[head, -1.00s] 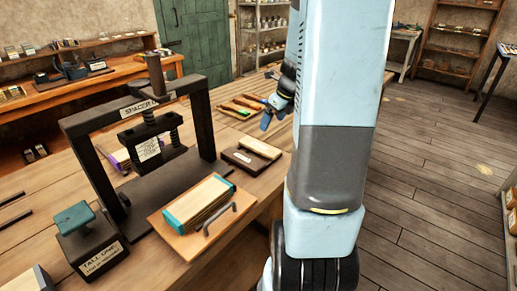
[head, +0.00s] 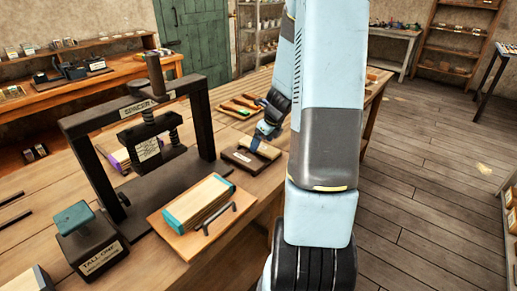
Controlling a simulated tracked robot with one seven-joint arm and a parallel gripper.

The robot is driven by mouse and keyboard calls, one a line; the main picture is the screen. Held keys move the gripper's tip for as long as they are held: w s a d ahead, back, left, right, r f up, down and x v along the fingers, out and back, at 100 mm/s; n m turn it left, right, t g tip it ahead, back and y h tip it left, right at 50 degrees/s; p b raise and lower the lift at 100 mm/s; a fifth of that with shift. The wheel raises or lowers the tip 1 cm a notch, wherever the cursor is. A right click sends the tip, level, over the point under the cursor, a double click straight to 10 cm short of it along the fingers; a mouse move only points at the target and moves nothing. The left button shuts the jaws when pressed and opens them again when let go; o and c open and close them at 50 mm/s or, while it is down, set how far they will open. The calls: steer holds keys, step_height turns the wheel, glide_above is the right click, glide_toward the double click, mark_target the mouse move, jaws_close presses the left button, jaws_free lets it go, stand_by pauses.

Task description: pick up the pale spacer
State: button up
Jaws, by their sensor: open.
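The pale spacer (head: 269,151) is a small light wooden bar lying on a dark flat base (head: 249,167) with a white label, right of the press on the bench. My gripper (head: 258,146) is open, with its blue fingers at the far left part of the spacer and partly covering it. I cannot tell from this view whether the fingers touch the spacer or straddle it.
The dark handwheel press (head: 150,140) stands left of the spacer. A board (head: 165,230) in front holds a pale block with teal ends (head: 200,200) and a dark handle. A tray with coloured-handled tools (head: 240,107) lies behind. A dark box with a teal top (head: 75,217) stands front left.

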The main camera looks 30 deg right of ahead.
steer(key=shift+x, duration=0.75)
steer(key=shift+c, duration=0.3)
steer(key=c, duration=1.1)
steer(key=shift+r, duration=0.1)
steer(key=shift+c, duration=0.2)
